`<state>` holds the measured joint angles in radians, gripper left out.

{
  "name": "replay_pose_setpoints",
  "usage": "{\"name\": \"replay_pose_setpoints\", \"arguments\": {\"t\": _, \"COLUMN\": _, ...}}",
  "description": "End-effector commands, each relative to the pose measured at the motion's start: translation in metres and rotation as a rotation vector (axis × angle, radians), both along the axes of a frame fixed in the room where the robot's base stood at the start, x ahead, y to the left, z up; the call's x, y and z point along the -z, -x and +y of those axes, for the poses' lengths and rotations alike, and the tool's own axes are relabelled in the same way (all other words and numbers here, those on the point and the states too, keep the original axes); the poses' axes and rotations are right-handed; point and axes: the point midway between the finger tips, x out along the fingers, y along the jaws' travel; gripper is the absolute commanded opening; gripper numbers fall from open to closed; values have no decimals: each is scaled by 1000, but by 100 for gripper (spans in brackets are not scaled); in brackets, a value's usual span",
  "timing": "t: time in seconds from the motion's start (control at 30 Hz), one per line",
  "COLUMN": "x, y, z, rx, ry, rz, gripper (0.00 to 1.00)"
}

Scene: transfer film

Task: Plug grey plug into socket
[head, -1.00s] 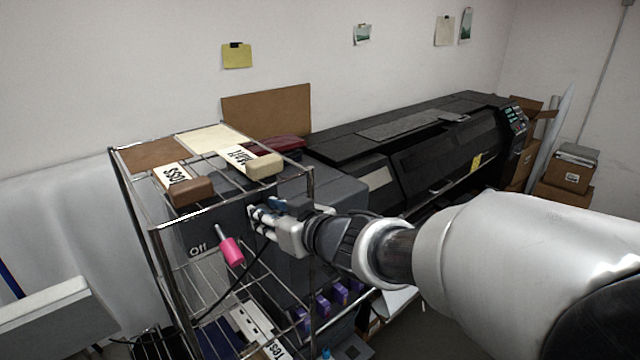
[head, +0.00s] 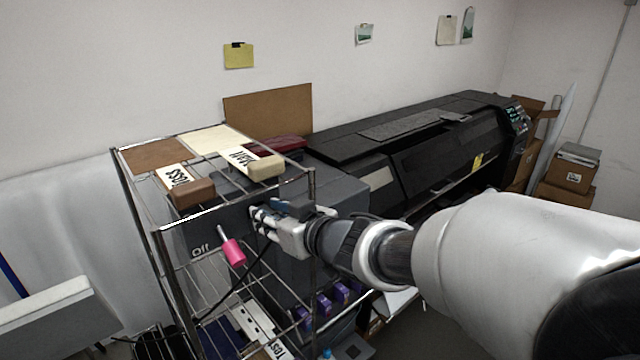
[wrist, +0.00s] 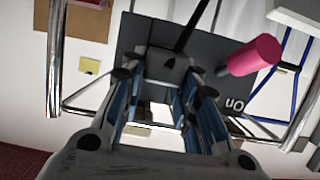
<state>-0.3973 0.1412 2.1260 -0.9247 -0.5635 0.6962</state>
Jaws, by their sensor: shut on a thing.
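My gripper (head: 262,218) reaches in from the right at the front of a grey box (head: 205,225) in the wire rack. In the wrist view my gripper (wrist: 165,85) is shut on the grey plug (wrist: 168,64), a small block between the blue-padded fingers. A black cable (wrist: 192,30) runs from the plug toward the top of that view. In the head view the fingers hide the plug, and the cable hangs below. I cannot make out the socket in either view.
A pink-handled lever (head: 234,252) sticks out close to the gripper, by an "Off" label; it also shows in the wrist view (wrist: 252,56). Rack posts and wires (head: 312,200) surround the gripper. Stamps (head: 190,190) lie on the top shelf. A large black printer (head: 420,150) stands behind.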

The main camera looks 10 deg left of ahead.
Motion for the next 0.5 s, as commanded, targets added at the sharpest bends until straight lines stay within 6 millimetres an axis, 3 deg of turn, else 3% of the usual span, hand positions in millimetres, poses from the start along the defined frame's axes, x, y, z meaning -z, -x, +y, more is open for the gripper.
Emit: {"name": "replay_pose_setpoints", "arguments": {"t": 0.5, "x": 0, "y": -5, "z": 5, "rx": 0, "ry": 1, "rz": -1, "gripper": 4}}
